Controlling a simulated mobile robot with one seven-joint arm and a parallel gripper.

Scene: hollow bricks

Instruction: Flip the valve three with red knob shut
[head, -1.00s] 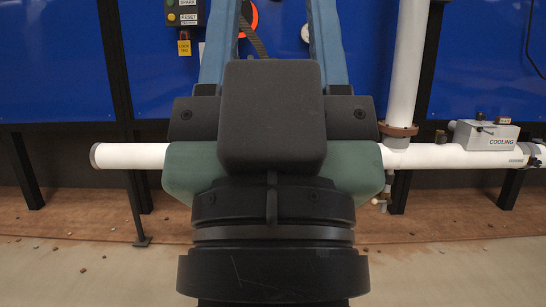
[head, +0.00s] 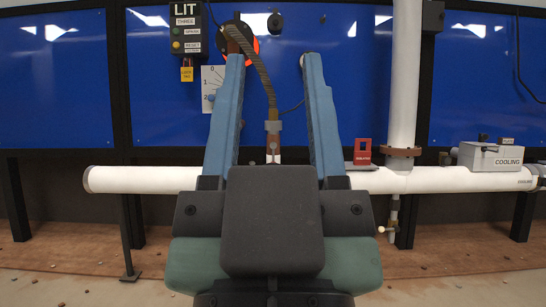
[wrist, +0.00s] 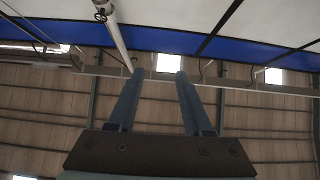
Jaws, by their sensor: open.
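My gripper (head: 272,60) reaches up the middle of the head view, with two blue fingers spread wide and nothing between the tips. It also shows open and empty in the wrist view (wrist: 159,73). A round orange-red and dark part (head: 251,46) on the blue wall is partly hidden behind the left fingertip. A small red piece (head: 362,152) stands by the white pipe, right of my fingers. I cannot tell whether either is valve three's red knob.
A white horizontal pipe (head: 130,179) runs behind my gripper and joins a vertical pipe (head: 404,70) on the right. A ribbed hose (head: 255,70) hangs between my fingers. A numbered card (head: 211,80) is beside the left finger. A grey COOLING unit (head: 490,157) sits on the pipe.

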